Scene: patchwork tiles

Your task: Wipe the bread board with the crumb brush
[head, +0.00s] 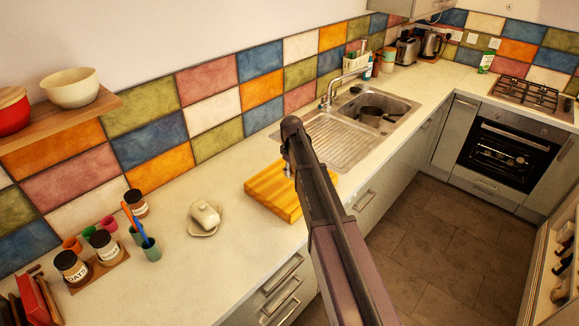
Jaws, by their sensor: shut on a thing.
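The bread board (268,195) is a yellow wooden slab lying flat on the counter, left of the sink's drainer. My arm crosses in front of its right part and hides some of it. My gripper is hidden behind my own arm; only a small pale bit shows at the arm's left edge above the board, too small to make out. I cannot see the crumb brush.
A lidded white dish (205,215) stands left of the board. Further left are a green cup (152,250) with utensils and several jars and cups. The sink (372,108) holds a pot (370,116).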

